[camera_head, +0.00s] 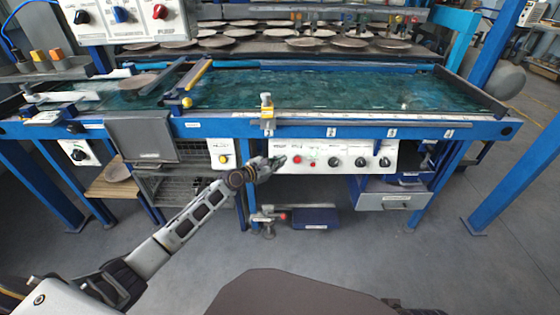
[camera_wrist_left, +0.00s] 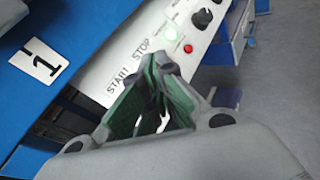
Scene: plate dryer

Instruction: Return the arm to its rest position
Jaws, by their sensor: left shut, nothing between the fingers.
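My left arm reaches in from the lower left in the head view, and my left gripper (camera_head: 277,161) is in front of the white control panel (camera_head: 325,158), at its left end. In the left wrist view the gripper (camera_wrist_left: 160,72) is shut with nothing held, its fingertips close to the panel (camera_wrist_left: 118,82) below the START and STOP labels. I cannot tell whether the fingertips touch the panel. My right gripper is not in view.
The blue-framed dryer table (camera_head: 330,90) with a green surface spans the view above the panel. Plates (camera_head: 345,43) lie on racks behind it. A drawer (camera_head: 394,201) hangs at the right, and a grey cover (camera_head: 143,139) hangs left. The floor in front (camera_head: 370,255) is clear.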

